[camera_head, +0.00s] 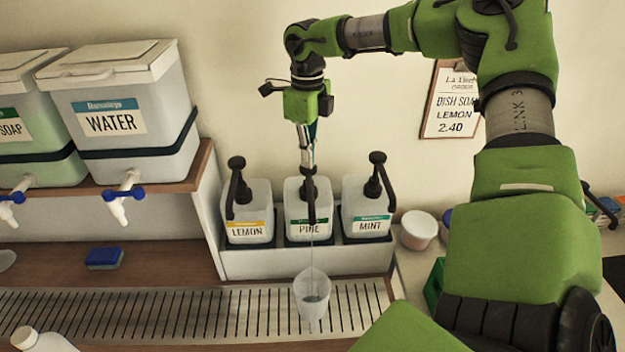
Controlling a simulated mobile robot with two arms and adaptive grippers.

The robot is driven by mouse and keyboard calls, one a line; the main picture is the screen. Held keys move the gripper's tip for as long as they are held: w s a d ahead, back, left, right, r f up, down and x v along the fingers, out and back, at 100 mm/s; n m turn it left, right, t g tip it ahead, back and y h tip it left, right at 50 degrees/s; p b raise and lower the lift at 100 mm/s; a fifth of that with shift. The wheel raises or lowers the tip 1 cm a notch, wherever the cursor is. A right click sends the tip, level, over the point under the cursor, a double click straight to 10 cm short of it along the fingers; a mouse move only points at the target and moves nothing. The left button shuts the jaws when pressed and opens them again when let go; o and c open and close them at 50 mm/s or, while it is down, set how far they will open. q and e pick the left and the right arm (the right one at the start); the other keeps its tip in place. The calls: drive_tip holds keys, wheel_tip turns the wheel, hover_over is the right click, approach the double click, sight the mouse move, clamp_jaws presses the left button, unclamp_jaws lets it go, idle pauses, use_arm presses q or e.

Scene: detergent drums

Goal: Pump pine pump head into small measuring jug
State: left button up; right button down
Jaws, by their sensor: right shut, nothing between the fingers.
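The pine bottle (295,212), with a green-banded PINE label, stands between the lemon and mint bottles. My right gripper (308,172) is shut and empty, pointing down onto the top of its pump head (311,203). The gripper hides much of the pump head; its dark spout shows in front of the bottle. A thin pale line like a stream runs from the spout down to the small measuring jug (313,290). The translucent jug stands on the slatted drip grate (210,312) below the spout and seems to hold a little liquid. My left gripper is out of view.
The lemon bottle (257,212) and mint bottle (356,208) stand close on either side, with raised pump heads. A water drum (150,105) and a soap drum stand at left. A blue sponge (104,258) lies on the counter. A white tub (419,230) is at right.

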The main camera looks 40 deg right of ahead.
wheel_tip(320, 180, down, 2)
drive_tip(key=shift+s+f+b, duration=0.1)
drive_tip(key=shift+b, duration=0.55)
drive_tip(key=shift+r+p, duration=0.65)
drive_tip(key=shift+r, duration=0.35)
drive_tip(key=shift+r+p, duration=1.2)
drive_tip(key=shift+r, duration=1.1)
drive_tip(key=shift+f, duration=0.1)
drive_tip(key=shift+f+b, duration=2.5)
drive_tip(key=shift+f, duration=0.5)
drive_tip(key=shift+r+p, duration=1.85)
drive_tip(key=shift+r, duration=1.2)
